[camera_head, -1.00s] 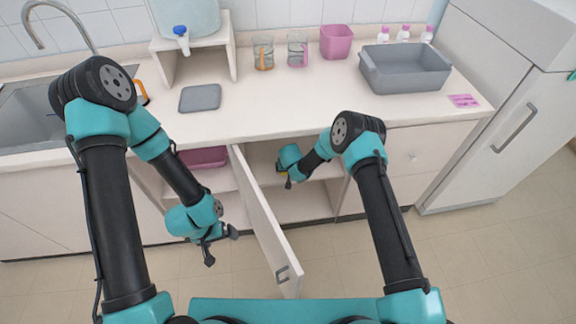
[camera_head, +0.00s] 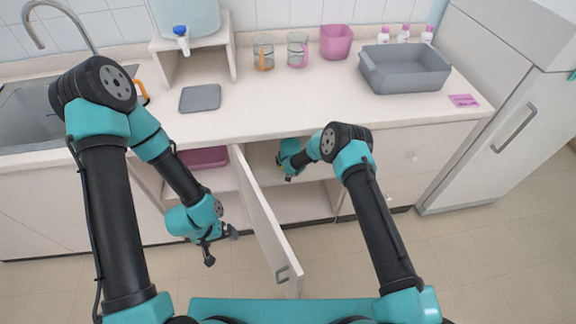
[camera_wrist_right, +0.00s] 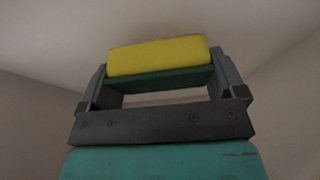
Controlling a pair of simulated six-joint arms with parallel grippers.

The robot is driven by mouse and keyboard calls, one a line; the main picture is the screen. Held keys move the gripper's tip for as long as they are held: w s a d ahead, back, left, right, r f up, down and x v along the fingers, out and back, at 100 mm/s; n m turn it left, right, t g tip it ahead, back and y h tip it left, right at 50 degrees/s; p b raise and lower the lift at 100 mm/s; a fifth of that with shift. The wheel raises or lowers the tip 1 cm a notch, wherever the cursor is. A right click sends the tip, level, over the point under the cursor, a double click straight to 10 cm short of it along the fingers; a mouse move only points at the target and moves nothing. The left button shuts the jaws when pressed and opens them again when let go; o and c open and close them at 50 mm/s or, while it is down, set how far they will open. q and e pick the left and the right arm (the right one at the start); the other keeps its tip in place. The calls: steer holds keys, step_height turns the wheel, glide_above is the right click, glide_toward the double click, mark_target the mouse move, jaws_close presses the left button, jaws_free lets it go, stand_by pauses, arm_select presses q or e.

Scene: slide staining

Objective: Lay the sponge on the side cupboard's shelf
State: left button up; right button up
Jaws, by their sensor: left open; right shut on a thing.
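The sponge (camera_wrist_right: 158,60), yellow with a dark green side, is held between the fingers of my right gripper (camera_wrist_right: 160,80) in the right wrist view. In the head view my right gripper (camera_head: 284,174) reaches into the open cupboard, over its shelf (camera_head: 298,186); the sponge is mostly hidden there. The cupboard door (camera_head: 262,222) stands open toward me, left of my right arm. My left gripper (camera_head: 222,248) is open and empty, in front of the cupboards left of the door. Whether the sponge touches the shelf cannot be told.
A pink tub (camera_head: 204,157) sits in the compartment left of the door. On the counter (camera_head: 270,105) are a grey board (camera_head: 200,98), a grey basin (camera_head: 405,70), glass jars and a pink container (camera_head: 336,41). A fridge (camera_head: 500,120) stands at the right.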

steer(key=shift+f, duration=1.25)
steer(key=shift+f, duration=0.15)
steer(key=o, duration=0.6)
steer(key=shift+v, duration=3.9)
